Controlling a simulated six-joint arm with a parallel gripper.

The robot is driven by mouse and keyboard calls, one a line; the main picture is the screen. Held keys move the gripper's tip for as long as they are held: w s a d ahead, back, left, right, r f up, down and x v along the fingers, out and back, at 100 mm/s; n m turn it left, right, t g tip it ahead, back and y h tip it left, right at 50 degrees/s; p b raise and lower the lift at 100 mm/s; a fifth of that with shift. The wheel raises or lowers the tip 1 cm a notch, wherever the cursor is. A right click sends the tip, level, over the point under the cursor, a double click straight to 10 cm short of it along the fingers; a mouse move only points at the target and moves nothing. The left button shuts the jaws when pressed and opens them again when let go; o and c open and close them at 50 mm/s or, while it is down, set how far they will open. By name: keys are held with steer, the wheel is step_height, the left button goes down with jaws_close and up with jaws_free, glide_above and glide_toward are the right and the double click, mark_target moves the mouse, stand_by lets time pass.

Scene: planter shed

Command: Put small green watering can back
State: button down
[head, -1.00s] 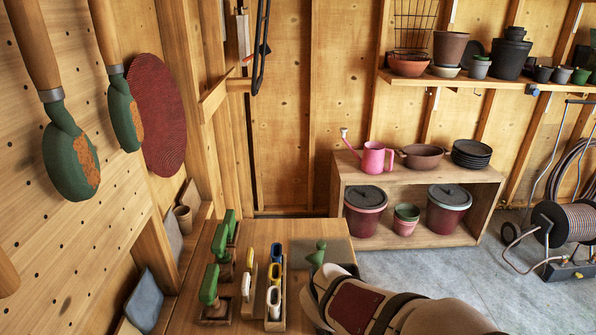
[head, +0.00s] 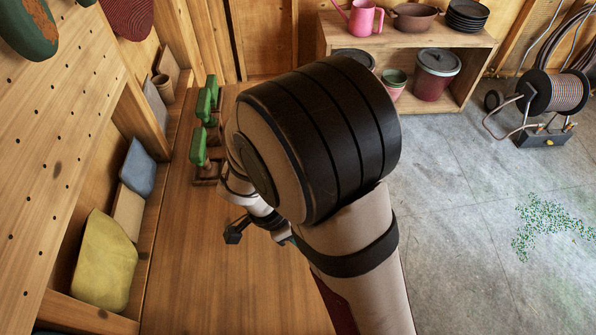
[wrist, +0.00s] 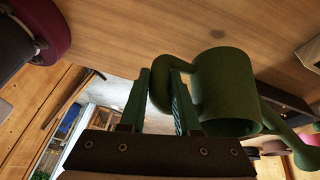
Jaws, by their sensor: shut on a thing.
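The small green watering can (wrist: 222,92) is close up in the wrist view, with its open rim toward the lower right and its spout (wrist: 285,128) running to the right edge. My gripper (wrist: 164,98) has its two green fingers on either side of the can's curved handle, shut on it. Whether the can is clear of the surface beneath it cannot be told. In the head view my arm covers the can and most of my gripper.
A low shelf (head: 400,42) at the back holds a pink watering can (head: 362,18) and pots. A yellow cushion-like item (head: 105,262) lies at left. The near bench is clear.

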step_height(320, 180, down, 4)
steer(key=shift+f, duration=0.1)
steer(key=c, duration=0.6)
jaws_free()
steer(key=v, duration=1.2)
steer(key=s+d+r+n+y, duration=0.2)
steer(key=s+n, duration=0.1)
steer(key=s, duration=0.1)
steer(key=s+d+r+n+y, duration=0.2)
steer(key=s+d+n, duration=0.1)
steer(key=s, duration=0.2)
steer(key=s+d+r+n+y, duration=0.2)
steer(key=s+d+r+n, duration=0.1)
steer(key=s, duration=0.1)
steer(key=shift+s+n+y, duration=0.3)
steer(key=shift+s, duration=0.05)
